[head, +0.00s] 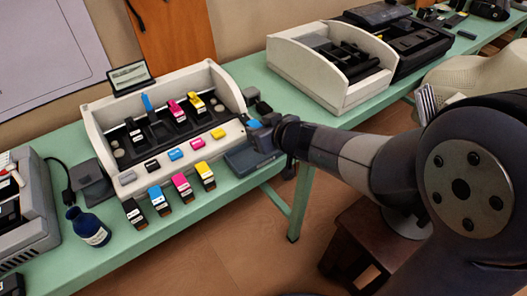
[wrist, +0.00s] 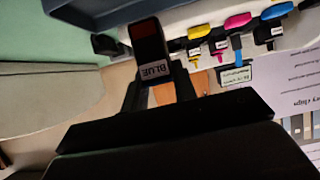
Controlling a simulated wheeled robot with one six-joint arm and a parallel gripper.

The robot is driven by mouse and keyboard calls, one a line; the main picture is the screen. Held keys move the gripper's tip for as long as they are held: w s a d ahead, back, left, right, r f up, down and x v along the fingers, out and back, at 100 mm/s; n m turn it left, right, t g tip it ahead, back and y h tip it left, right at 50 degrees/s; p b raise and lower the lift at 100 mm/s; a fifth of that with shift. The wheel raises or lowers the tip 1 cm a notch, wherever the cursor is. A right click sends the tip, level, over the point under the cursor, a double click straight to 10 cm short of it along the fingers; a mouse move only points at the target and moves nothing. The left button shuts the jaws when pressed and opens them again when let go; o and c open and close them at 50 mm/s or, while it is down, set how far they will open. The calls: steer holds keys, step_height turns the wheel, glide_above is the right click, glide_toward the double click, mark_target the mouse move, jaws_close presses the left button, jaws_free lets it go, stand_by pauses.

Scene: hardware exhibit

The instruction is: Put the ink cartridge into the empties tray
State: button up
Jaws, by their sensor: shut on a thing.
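My gripper (head: 268,132) is at the right front corner of the white printer and is shut on an ink cartridge. A bit of blue on the cartridge (head: 254,124) shows at the jaws. In the wrist view the cartridge (wrist: 149,38) is dark with a white label that seems to read BLUE, and stands out from between the fingers (wrist: 152,92). A shallow dark grey-blue tray (head: 246,163), perhaps the empties tray, lies on the green table just below and left of my gripper. No writing on it can be read.
The open white printer (head: 95,128) holds blue, magenta and yellow cartridges. Several cartridges (head: 182,187) stand in front of it. A dark blue bottle (head: 88,228) stands at left. A second white machine (head: 300,75) is farther back. Small dark blocks (head: 262,107) sit behind my gripper.

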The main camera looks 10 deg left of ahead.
steer(key=shift+f+b, duration=1.75)
steer(key=shift+f, duration=0.9)
steer(key=shift+r, duration=0.1)
steer(key=o, duration=0.5)
steer(key=shift+f, duration=0.2)
steer(key=o, duration=0.4)
steer(key=shift+o, duration=0.2)
steer(key=shift+r, duration=0.1)
